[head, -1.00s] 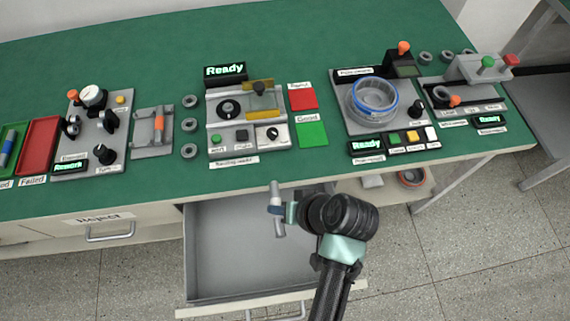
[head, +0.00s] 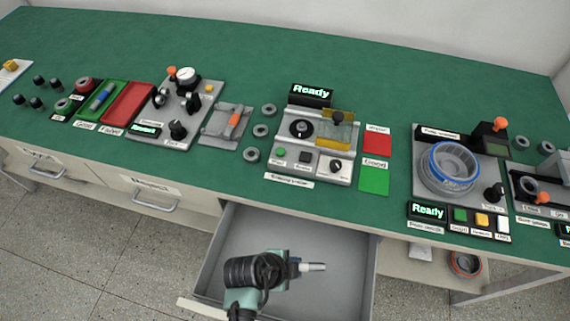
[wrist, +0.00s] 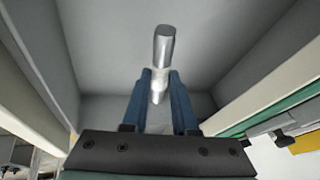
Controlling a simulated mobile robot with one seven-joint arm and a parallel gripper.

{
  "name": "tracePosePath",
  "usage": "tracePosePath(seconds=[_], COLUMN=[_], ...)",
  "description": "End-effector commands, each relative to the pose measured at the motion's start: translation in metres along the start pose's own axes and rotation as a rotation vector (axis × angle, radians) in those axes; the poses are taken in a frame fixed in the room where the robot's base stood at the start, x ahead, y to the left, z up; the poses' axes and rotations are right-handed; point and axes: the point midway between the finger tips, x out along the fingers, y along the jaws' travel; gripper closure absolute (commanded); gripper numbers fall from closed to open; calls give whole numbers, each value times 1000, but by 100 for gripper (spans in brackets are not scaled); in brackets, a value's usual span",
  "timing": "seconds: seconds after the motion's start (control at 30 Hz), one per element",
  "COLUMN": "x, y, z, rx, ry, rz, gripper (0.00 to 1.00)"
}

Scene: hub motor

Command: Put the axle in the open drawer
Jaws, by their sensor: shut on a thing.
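My gripper (head: 296,268) is shut on the silver axle (head: 315,267), over the inside of the open drawer (head: 335,292). In the wrist view the two blue fingers of my gripper (wrist: 160,85) pinch the axle (wrist: 163,45), with one end sticking out past the tips. The drawer's grey floor (wrist: 215,25) and side walls surround the axle in that view. The drawer looks empty. I cannot tell exactly how high the axle is above the floor. My arm hides the drawer's front left part.
The green bench (head: 330,75) stands behind the drawer, its front edge just above the drawer's back. A closed drawer labelled Reject (head: 150,190) is to the left. An orange-banded part sits in a grey fixture (head: 222,128).

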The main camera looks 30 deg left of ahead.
Motion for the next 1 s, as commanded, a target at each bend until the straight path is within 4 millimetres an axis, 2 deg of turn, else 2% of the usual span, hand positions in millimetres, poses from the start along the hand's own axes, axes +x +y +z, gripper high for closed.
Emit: tracePosePath(seconds=[0.2, 0.47, 1.0], x=[4, 8, 49], y=[-5, -3, 10], z=[21, 29, 46], rx=[150, 194, 194], ry=[49, 59, 58], rz=[88, 117, 116], gripper=[100, 100, 100])
